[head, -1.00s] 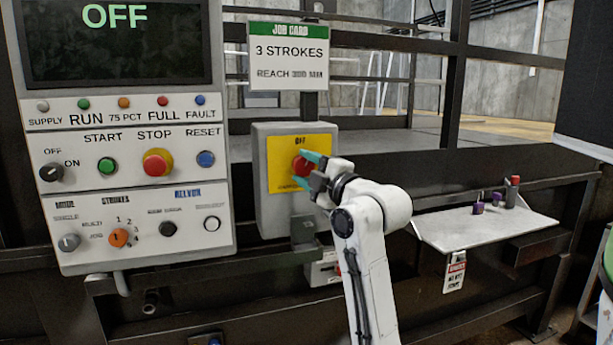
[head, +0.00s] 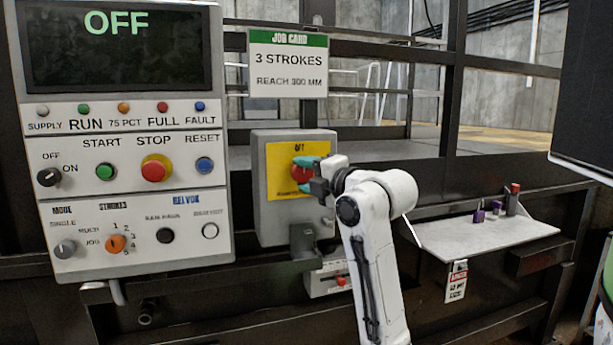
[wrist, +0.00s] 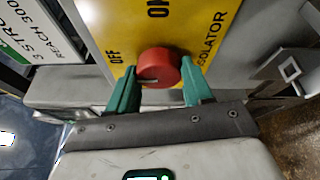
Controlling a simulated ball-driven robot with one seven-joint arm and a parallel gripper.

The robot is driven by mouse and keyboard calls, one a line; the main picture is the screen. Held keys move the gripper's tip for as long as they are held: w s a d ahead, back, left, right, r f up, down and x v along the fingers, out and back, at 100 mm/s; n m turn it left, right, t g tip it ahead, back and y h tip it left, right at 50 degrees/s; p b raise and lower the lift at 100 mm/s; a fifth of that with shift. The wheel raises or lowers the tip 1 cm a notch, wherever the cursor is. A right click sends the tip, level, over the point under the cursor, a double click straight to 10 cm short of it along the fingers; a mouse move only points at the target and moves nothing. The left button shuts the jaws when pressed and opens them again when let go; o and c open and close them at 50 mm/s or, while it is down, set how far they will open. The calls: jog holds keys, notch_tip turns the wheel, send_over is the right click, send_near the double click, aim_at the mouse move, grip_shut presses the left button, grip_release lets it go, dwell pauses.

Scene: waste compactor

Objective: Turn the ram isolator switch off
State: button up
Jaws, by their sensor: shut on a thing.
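The ram isolator switch is a red round knob (head: 301,174) on a yellow plate (head: 284,190) on a grey box. In the wrist view the knob (wrist: 158,66) sits between the two teal fingers of my gripper (wrist: 155,88), which is shut on it. OFF is printed on the plate's top in the head view and at the left in the wrist view, where ON is at the top. A pale mark shows on the knob; I cannot tell exactly which label it points to. My gripper (head: 304,175) comes from the right in the head view.
A control panel (head: 130,235) with a screen reading OFF stands left of the box. A job card (head: 288,62) hangs above it. A shelf (head: 480,236) with small items is at the right. A bracket (head: 303,240) sits under the box.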

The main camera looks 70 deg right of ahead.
jog(key=o, duration=1)
jog(key=shift+b+v, duration=2.65)
jog(key=shift+v, duration=2.75)
jog(key=shift+f, duration=0.1)
